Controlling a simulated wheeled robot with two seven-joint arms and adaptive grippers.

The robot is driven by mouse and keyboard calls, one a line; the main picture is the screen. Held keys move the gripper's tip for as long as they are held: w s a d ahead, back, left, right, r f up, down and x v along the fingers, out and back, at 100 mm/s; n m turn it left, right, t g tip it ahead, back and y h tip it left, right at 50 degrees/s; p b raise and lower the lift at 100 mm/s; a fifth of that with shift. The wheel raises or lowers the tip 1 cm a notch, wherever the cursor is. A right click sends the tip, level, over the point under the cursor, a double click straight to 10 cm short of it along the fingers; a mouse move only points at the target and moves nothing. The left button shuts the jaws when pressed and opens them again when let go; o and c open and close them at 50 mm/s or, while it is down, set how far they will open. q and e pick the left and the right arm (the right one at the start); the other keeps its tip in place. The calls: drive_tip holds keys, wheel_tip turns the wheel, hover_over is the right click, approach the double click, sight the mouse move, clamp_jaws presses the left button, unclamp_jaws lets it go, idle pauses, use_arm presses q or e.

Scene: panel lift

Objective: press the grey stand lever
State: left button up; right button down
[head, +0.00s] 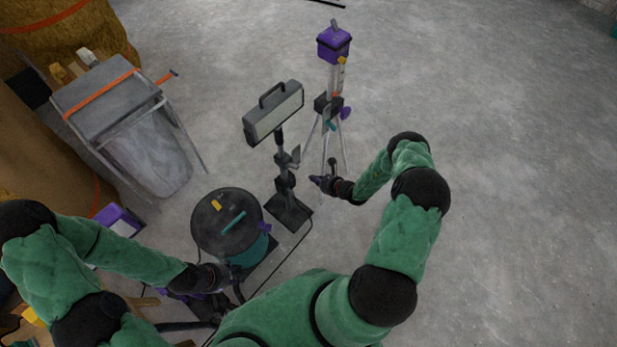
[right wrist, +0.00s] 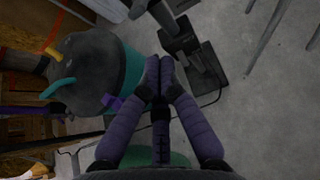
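A work lamp (head: 273,113) with a grey panel head stands on a dark post with a flat square base (head: 289,211). A small grey lever (head: 296,155) sticks out to the right from the post's upper clamp. My right gripper (head: 316,181) is to the right of the post, below the lever in the picture and apart from it. In the right wrist view its purple fingers (right wrist: 160,68) are together and hold nothing visible, with the stand base (right wrist: 207,75) beyond them. My left gripper (head: 180,292) is low at the left; its fingers are partly hidden.
A cable drum (head: 226,222) with a dark round top stands left of the lamp base, with a cable on the floor. A tripod with a purple box (head: 333,45) stands behind right. A grey bin frame (head: 107,103) is at the left. The right floor is clear.

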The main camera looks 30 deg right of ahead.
drive_tip(key=shift+s+d+r, duration=0.25)
drive_tip(key=shift+s+r, duration=0.55)
drive_tip(key=shift+r, duration=0.1)
drive_tip(key=s+a+r+n+g+y, duration=0.1)
drive_tip(key=s+a+n+g+y, duration=0.1)
drive_tip(key=s+a+n+g, duration=0.55)
drive_tip(key=s+a+n+g+y, duration=0.2)
drive_tip(key=s+a+n, duration=0.3)
drive_tip(key=a, duration=0.5)
drive_tip(key=s+a+r+n+h, duration=0.2)
drive_tip(key=s+r+n, duration=0.2)
drive_tip(key=n, duration=0.4)
drive_tip(key=s+a+r+n+g+h, duration=0.1)
drive_tip(key=s+a+r+n+h, duration=0.1)
drive_tip(key=n, duration=0.7)
drive_tip(key=s+a+r, duration=0.1)
drive_tip(key=s+r, duration=0.1)
drive_tip(key=s, duration=0.1)
drive_tip(key=shift+s+a+r, duration=0.15)
drive_tip(key=shift+s+a, duration=0.1)
